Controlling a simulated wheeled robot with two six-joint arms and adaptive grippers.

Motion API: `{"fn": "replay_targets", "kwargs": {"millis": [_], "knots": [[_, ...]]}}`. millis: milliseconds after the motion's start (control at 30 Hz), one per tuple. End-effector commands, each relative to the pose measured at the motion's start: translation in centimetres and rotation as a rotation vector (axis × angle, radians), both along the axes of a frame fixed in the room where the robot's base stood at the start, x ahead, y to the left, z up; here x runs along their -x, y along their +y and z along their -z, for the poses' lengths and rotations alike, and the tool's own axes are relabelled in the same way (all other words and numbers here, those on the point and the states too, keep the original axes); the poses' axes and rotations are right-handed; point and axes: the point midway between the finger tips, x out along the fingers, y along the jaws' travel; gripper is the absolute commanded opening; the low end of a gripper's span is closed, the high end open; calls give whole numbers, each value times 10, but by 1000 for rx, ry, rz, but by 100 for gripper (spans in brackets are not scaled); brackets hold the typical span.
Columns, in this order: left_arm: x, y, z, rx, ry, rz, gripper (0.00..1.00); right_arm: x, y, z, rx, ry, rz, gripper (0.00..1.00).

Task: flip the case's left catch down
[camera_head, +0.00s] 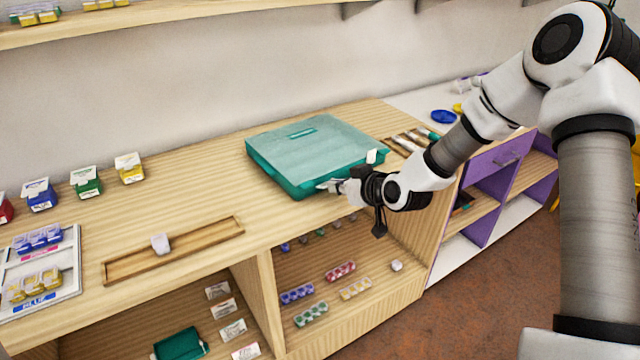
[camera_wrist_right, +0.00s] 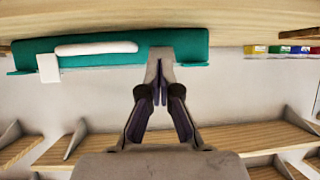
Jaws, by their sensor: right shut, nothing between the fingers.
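The teal case (camera_head: 315,145) lies closed on the wooden counter. Its right catch (camera_head: 371,156) is a small white tab on the front side, and it also shows in the right wrist view (camera_wrist_right: 48,68). A white handle (camera_wrist_right: 97,48) runs along the front between the catches. My right gripper (camera_head: 326,186) is shut and empty, with its fingertips at the left part of the case's front; in the wrist view the fingers (camera_wrist_right: 160,75) reach the case's edge. My left gripper is not in view.
A long wooden tray (camera_head: 175,250) lies left of the case, with a white piece in it. Small coloured boxes (camera_head: 130,168) stand along the back left. Tools (camera_head: 408,142) lie right of the case.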

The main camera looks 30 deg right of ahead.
Motion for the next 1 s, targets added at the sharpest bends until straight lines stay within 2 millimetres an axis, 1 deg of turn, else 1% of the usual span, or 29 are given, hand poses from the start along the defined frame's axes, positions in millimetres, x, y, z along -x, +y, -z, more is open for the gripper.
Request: {"fn": "replay_targets", "kwargs": {"millis": [33,100,233,1000], "knots": [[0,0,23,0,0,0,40,2,-1,15,-10,-40,2,0],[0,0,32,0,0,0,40,3,-1,14,-16,-91,0,0],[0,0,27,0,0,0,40,4,-1,6,-17,-112,0,0],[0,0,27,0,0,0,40,4,-1,6,-18,-111,1,0]]}}
